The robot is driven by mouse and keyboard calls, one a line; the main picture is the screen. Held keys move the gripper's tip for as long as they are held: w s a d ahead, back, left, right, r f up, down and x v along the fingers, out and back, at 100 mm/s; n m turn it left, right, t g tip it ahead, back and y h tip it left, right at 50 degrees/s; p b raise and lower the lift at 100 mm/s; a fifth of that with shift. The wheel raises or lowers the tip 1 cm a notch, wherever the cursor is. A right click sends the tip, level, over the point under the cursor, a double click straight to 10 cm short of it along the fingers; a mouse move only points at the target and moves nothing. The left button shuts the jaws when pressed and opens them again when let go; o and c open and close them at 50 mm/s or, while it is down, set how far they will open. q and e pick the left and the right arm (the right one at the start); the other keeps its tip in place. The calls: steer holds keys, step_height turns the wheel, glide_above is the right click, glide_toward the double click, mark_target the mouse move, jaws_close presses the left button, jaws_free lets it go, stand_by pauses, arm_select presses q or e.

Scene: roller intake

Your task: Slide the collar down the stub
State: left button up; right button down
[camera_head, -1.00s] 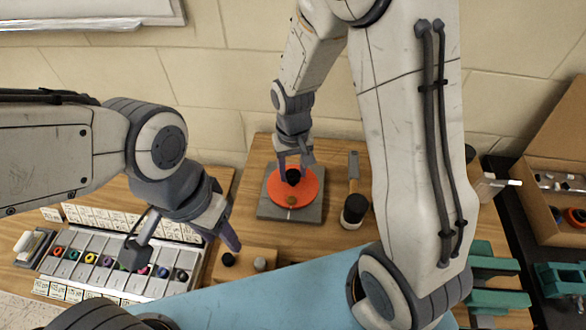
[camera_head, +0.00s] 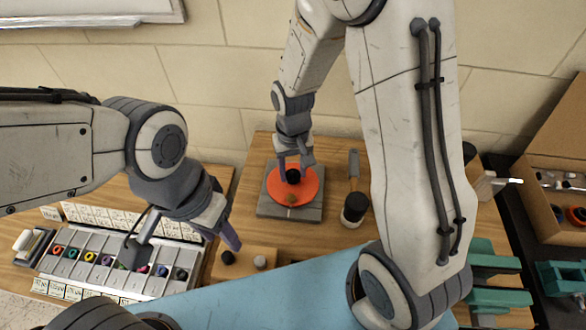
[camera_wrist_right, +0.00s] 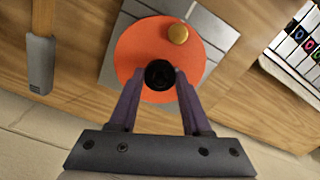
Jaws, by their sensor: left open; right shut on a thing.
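A black collar (camera_wrist_right: 159,76) sits between the fingertips of my right gripper (camera_wrist_right: 160,88), which is shut on it. It is over an orange disc (camera_wrist_right: 140,48) on a grey plate (camera_wrist_right: 215,28). The stub is hidden, so I cannot tell how far down the collar is. A brass knob (camera_wrist_right: 178,34) shows on the disc. My left gripper (camera_head: 222,232) is open and empty, above the table left of the plate.
A sorting tray (camera_head: 110,262) with several coloured rings lies at the left. A small wooden block (camera_head: 243,266) with a black and a grey piece stands in front of the plate. A cardboard box (camera_head: 550,160) is at the far right.

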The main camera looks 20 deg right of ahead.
steer(key=shift+f+b, duration=0.6)
steer(key=shift+f, duration=0.35)
steer(key=c, duration=0.7)
jaws_free()
steer(key=shift+r, duration=0.1)
steer(key=shift+r+p, duration=1.55)
steer(key=shift+f, duration=0.1)
steer(key=o, duration=0.6)
